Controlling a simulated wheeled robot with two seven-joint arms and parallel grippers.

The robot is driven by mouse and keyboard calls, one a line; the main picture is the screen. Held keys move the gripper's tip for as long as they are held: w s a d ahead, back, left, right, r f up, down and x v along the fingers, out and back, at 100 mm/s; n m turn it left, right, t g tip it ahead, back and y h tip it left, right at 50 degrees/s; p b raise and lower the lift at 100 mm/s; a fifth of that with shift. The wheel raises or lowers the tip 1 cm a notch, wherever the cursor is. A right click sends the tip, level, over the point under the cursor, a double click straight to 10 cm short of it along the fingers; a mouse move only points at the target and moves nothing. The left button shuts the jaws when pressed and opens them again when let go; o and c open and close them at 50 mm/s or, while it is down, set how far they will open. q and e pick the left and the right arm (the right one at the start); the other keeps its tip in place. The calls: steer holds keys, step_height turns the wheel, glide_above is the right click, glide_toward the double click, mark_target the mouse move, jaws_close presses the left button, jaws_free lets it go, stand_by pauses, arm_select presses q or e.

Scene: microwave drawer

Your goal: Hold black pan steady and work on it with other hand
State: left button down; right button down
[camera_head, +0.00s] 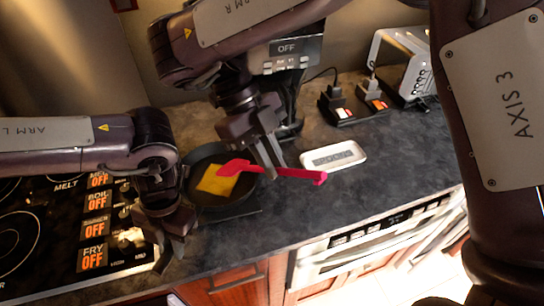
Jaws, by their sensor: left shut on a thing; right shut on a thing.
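The black pan (248,200) sits on the dark counter beside the stove, with a flat yellow square (214,182) in it. My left gripper (172,250) is at the pan's lower left, pointing down and shut; it appears to hold the pan's handle, which is mostly hidden by the gripper. My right gripper (273,172) is shut on the red spatula (302,175) to the right of the pan. The spatula's head lies over the yellow square; I cannot tell whether they touch.
The stovetop (25,235) with lit OFF labels is at the left. A white tray (333,156) lies on the counter to the right. Behind it are a dark outlet strip (345,112) and a silvery toaster-like appliance (400,65). Counter front edge and oven (360,250) are below.

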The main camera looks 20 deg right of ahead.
mark_target(248, 166)
step_height(248, 166, down, 7)
stand_by(0.7)
steer(key=shift+f, duration=0.3)
stand_by(0.7)
steer(key=shift+w+a+f, duration=0.1)
steer(key=shift+w+a, duration=0.65)
steer(key=shift+w, duration=0.25)
steer(key=shift+w+a+f, duration=0.1)
steer(key=shift+w+a, duration=0.65)
steer(key=shift+w, duration=0.25)
steer(key=shift+d+r, duration=0.1)
steer(key=shift+d, duration=0.05)
